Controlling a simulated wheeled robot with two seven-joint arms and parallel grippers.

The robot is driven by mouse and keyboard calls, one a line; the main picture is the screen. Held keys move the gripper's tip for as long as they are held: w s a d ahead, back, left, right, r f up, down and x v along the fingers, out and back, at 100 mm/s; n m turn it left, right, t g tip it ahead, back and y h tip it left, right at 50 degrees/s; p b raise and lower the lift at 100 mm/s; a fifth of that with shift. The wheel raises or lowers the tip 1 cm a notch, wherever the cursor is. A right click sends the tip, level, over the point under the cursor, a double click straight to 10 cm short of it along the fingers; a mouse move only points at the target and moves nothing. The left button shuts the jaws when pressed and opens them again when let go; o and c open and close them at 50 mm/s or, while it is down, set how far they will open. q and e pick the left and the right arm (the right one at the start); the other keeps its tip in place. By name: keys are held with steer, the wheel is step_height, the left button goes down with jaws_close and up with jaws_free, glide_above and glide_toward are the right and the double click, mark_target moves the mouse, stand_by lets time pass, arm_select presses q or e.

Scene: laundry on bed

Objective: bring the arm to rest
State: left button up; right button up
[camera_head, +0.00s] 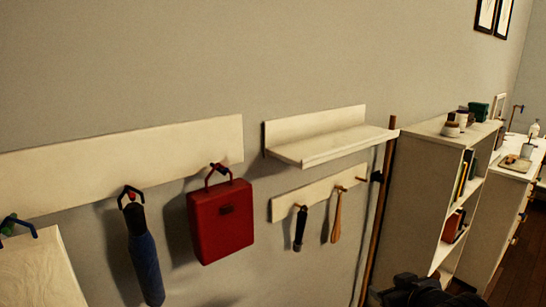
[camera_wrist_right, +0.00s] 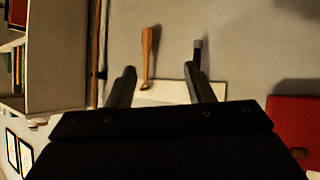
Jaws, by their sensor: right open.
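My right gripper (camera_head: 418,290) shows as a dark shape at the bottom edge of the head view, right of centre, partly cut off. In the right wrist view its two fingers (camera_wrist_right: 160,76) stand apart with nothing held between them. That view looks upside down towards the wall, with a wooden-handled tool (camera_wrist_right: 149,55) beyond the fingers and a pale rack board behind. My left gripper does not show in either view.
A wall rack holds a blue umbrella-like item (camera_head: 146,262) and a red bag (camera_head: 221,222). An empty wall shelf (camera_head: 330,143) hangs above a small peg rack (camera_head: 318,196). A brown pole (camera_head: 379,220) and a bookcase (camera_head: 425,180) stand to the right.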

steer(key=s+a+r+m+g+y+p, duration=0.1)
steer(key=s+a+m+g+p, duration=0.1)
steer(key=s, duration=1)
steer(key=s+a+r+m+g+y+p, duration=0.1)
steer(key=s+a+m+g+p, duration=0.1)
steer(key=s, duration=1)
steer(key=shift+s+a+r+m+g+p, duration=0.2)
steer(key=shift+m+g+p, duration=0.2)
steer(key=shift+g+p, duration=0.3)
